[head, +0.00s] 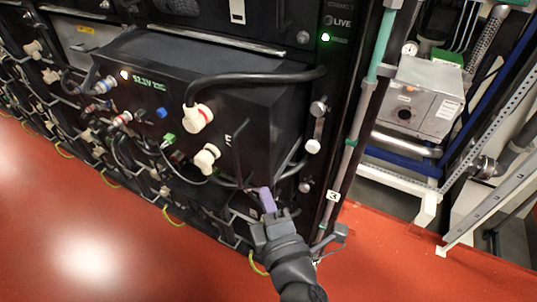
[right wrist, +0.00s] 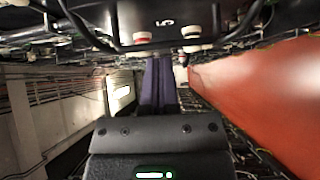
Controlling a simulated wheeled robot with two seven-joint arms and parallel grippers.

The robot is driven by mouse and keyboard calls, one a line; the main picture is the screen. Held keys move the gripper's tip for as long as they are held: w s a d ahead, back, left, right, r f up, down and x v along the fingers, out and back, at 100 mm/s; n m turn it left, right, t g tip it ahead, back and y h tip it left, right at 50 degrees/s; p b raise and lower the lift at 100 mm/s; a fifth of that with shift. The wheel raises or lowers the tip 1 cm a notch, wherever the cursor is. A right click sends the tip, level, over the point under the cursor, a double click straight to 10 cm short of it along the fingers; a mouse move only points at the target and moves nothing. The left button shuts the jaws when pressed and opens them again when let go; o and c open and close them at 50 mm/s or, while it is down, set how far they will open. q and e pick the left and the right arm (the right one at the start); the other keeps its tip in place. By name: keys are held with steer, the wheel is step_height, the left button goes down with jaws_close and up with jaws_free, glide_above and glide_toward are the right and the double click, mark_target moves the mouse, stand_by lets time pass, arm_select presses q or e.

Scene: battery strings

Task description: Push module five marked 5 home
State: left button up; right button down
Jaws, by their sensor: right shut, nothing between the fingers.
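A black module (head: 215,82) juts out of the rack, its front beyond the units around it. Its front has a lit green voltage readout (head: 150,81), white cable plugs and a small pale mark (head: 229,139), too small to read surely in the head view. In the right wrist view a pale mark like a 5 (right wrist: 165,22) shows on a dark face at the top. My right gripper (head: 267,195) is shut and empty, with purple fingers, below the module's right lower corner. Its fingers (right wrist: 158,82) point toward the rack in the wrist view. My left gripper is not in view.
A thick black cable (head: 255,77) runs from a white plug (head: 198,118) to the rack's right post. More cables and plugs crowd the lower left. A grey metal box (head: 425,98) stands behind at right. The red floor (head: 90,235) in front is clear.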

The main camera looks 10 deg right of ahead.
mark_target(248, 146)
steer(key=w, duration=0.3)
steer(key=w+a, duration=0.1)
steer(key=w, duration=0.6)
steer(key=shift+a+p, duration=0.15)
steer(key=shift+p, duration=0.2)
